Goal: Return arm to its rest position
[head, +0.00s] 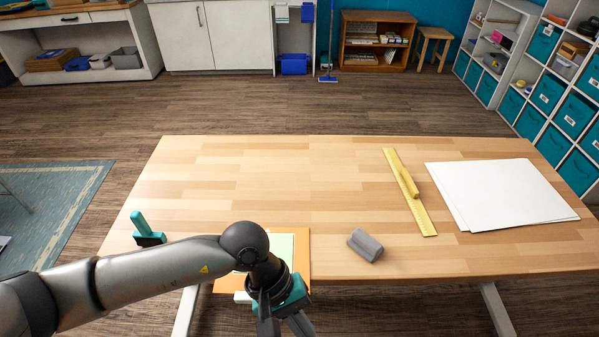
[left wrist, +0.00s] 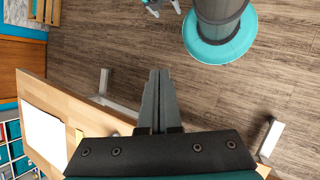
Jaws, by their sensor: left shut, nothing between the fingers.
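My left arm comes in from the left, and my left gripper (head: 284,324) hangs at the table's front edge, over the orange sheet's near end. Its fingers point down and are partly cut off by the frame's bottom. In the left wrist view the gripper (left wrist: 159,75) has its two dark fingers side by side, shut and empty, with bare floor beyond the tips.
The wooden table (head: 300,190) holds a teal-handled tool (head: 145,229), orange sheet (head: 302,258) with a pale sheet on it, grey block (head: 365,245), yellow ruler (head: 411,192) and white sheets (head: 500,193). The table's middle is clear.

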